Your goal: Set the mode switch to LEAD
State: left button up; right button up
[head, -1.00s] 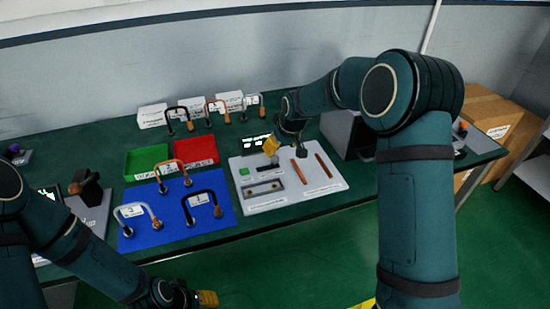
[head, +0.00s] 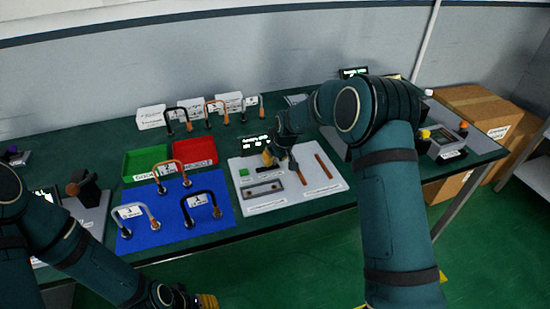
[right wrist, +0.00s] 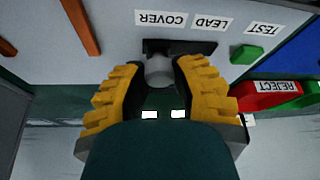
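The mode switch is a dark slot with a pale grey knob (right wrist: 158,70) on the white panel (head: 320,180). In the right wrist view, which is upside down, the knob stands at the slot's COVER end. The LEAD label (right wrist: 211,22) is beside the COVER label (right wrist: 161,19). My right gripper (right wrist: 160,82) has its yellow-tipped fingers on either side of the knob; whether they press on it is unclear. In the head view my right gripper (head: 270,158) hides part of the switch. My left gripper (head: 205,301) is at the bottom edge, away from the panel.
A green button (head: 244,172) lies near the switch, with a small display (head: 255,142) behind. A metal bar piece (head: 262,190) and copper rods (head: 324,165) occupy the panel. Green (head: 128,178) and red (head: 209,164) trays and a blue mat (head: 165,227) with handled parts lie left.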

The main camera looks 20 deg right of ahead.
aim_at(257, 168)
grip_shut()
jog(key=a, duration=0.5)
jog(key=shift+s, duration=0.1)
jog(key=o, duration=0.9)
grip_release()
jog(key=shift+a, duration=0.15)
jog(key=shift+s+d+r, duration=0.1)
jog(key=shift+d+r, duration=0.1)
jog(key=shift+r, duration=0.15)
jog(key=v, duration=1.1)
jog(key=shift+a+r, duration=0.1)
jog(key=shift+r, duration=0.05)
